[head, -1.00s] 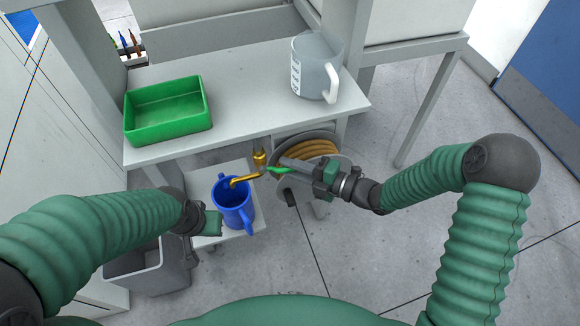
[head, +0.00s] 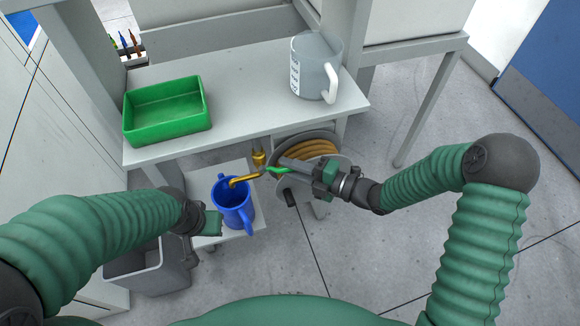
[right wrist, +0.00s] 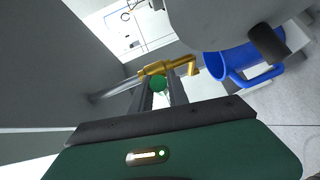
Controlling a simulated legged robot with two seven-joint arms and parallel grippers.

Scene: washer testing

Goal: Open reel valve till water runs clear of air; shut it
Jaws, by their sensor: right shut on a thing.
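The brass reel valve (head: 260,158) is below the bench's front edge, its spout (head: 240,181) over the blue jug (head: 233,206). My right gripper (head: 283,166) is shut on the valve's green handle (head: 276,170). In the right wrist view the green handle (right wrist: 158,84) is between the fingers, beside the brass body (right wrist: 155,69). The jug (right wrist: 240,60) also shows there. I cannot make out any water or air at the spout. My left gripper (head: 213,224) is beside the jug's left side; its jaws are too unclear to read.
A hose reel (head: 312,150) with a tan hose is behind my right gripper. A green tray (head: 168,128) and a clear measuring jug (head: 317,68) stand on the bench (head: 240,95). The blue jug is on a low stand (head: 236,170). A grey bin (head: 150,275) is at lower left.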

